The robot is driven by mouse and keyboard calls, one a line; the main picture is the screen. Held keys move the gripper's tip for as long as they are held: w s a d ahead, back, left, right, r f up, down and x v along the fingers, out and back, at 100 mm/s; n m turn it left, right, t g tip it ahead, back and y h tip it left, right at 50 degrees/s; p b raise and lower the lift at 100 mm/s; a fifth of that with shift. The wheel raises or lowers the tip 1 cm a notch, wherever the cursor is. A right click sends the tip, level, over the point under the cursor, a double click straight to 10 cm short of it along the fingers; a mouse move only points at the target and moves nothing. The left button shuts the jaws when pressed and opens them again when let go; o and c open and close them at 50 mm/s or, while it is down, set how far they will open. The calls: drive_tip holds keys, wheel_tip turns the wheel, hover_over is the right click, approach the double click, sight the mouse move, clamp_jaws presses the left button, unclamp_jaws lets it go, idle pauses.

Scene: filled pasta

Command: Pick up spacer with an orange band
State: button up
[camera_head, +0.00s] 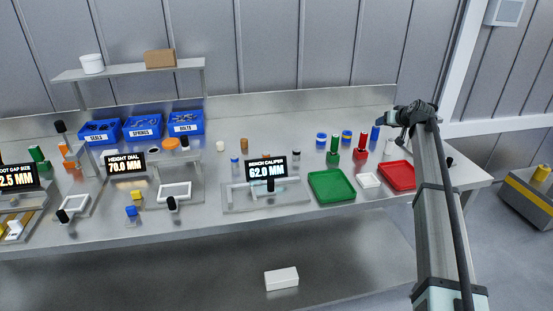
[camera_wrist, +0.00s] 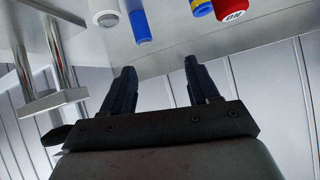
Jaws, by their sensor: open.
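Small short cylinders stand along the back of the bench in the head view. One is blue with a yellow to orange band (camera_head: 346,136), and a similar blue banded one (camera_head: 321,140) stands to its left. I cannot tell for sure which band is orange. My gripper (camera_head: 384,122) is at the back right, to the right of these cylinders and above the bench. In the wrist view my gripper (camera_wrist: 158,66) is open, with nothing between its fingers. A blue and yellow piece (camera_wrist: 201,8) is partly cut off at the top, beyond the fingertips.
A plain blue cylinder (camera_head: 375,133), a red block gauge (camera_head: 361,149) and a green one (camera_head: 333,151) stand near the banded cylinders. A caliper display (camera_head: 267,170) stands left.

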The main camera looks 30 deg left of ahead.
drive_tip(key=s+a+r+n+g, duration=0.2)
drive_tip(key=s+a, duration=0.1)
drive_tip(key=a, duration=0.3)
drive_tip(key=s+a+r+n+g, duration=0.1)
drive_tip(key=s+a+n, duration=0.15)
drive_tip(key=a, duration=0.35)
drive_tip(key=n+g+h, duration=0.3)
drive_tip(key=n+g, duration=0.3)
drive_tip(key=n, duration=0.4)
hover_over(266, 153)
drive_tip(key=d, duration=0.5)
wheel_tip(266, 153, down, 2)
drive_tip(key=shift+m, duration=0.35)
drive_tip(key=x, duration=0.8)
drive_tip(key=shift+w, duration=0.3)
drive_tip(key=shift+a+x, duration=0.2)
drive_tip(key=shift+x, duration=2.45)
drive_tip(key=shift+r, duration=0.1)
drive_tip(key=shift+c, duration=0.2)
clamp_jaws()
